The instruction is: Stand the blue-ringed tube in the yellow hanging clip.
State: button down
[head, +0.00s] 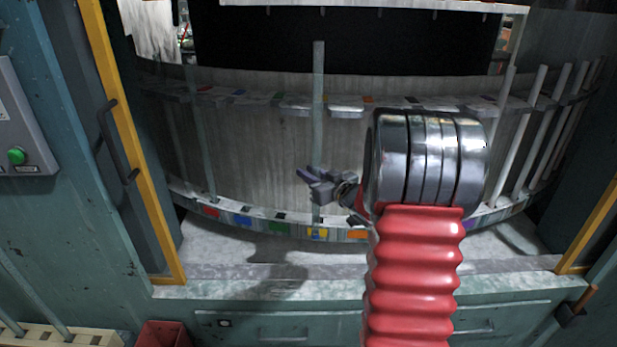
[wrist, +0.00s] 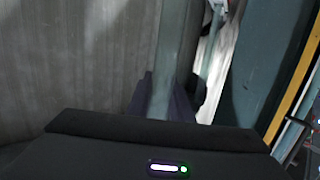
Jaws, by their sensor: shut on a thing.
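My gripper (head: 314,182) is shut on a clear, grey-green glass tube (head: 318,130), which stands upright. The tube also shows between the fingers in the wrist view (wrist: 175,55). I cannot make out a blue ring on it.
The curved rack's upper rail (head: 346,108) and lower rail carry several coloured markers. Another tube (head: 198,140) stands at left and several pale tubes (head: 543,125) at right. Yellow-edged door frames (head: 125,140) flank the opening. A red bin (head: 163,335) is at lower left.

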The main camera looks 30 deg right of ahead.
jog(key=shift+w+d, duration=3.4)
jog(key=shift+w, duration=0.45)
notch_tip(320, 180, down, 7)
jog(key=c, duration=1.5)
grip_release()
jog(key=shift+s, duration=0.1)
jog(key=s, duration=0.4)
jog(key=s+r, duration=0.1)
jog(key=s, duration=0.4)
jog(key=s+r, duration=0.1)
jog(key=s, duration=0.3)
jog(key=shift+s, duration=0.15)
jog(key=shift+d, duration=0.1)
